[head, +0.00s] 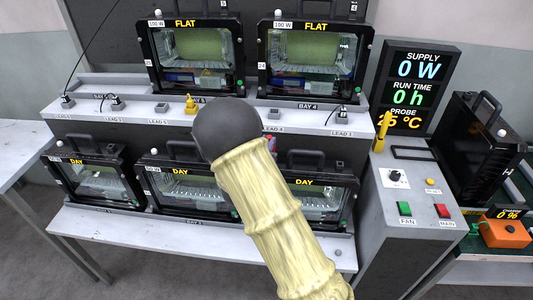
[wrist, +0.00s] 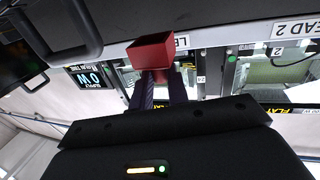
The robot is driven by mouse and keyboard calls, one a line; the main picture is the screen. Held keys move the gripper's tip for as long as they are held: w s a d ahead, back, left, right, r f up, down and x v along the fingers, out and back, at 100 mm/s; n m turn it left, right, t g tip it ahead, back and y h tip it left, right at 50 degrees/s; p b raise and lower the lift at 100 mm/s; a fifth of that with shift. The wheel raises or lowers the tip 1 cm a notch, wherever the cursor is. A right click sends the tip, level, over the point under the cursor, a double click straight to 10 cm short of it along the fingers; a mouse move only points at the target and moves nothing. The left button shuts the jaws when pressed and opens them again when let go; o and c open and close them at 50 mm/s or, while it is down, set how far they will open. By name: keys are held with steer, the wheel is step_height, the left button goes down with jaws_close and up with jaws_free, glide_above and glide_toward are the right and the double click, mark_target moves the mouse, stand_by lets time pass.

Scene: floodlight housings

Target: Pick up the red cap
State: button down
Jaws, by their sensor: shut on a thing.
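The red cap (wrist: 150,50) is a small boxy red piece with a narrower stem, seen in the wrist view at the top middle. My gripper (wrist: 160,78) has its two dark fingers shut on the stem of the cap. The cap shows in front of the pale shelf edge with its lead labels; I cannot tell whether it touches the shelf.
Two FLAT floodlight housings (head: 195,52) stand on the upper shelf (head: 215,116), with DAY housings (head: 95,180) below. A yellow piece (head: 191,104) stands on the shelf.

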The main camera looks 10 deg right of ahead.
step_height(320, 180, up, 4)
steer(key=shift+r, duration=0.25)
steer(key=shift+f, duration=0.1)
stand_by(0.5)
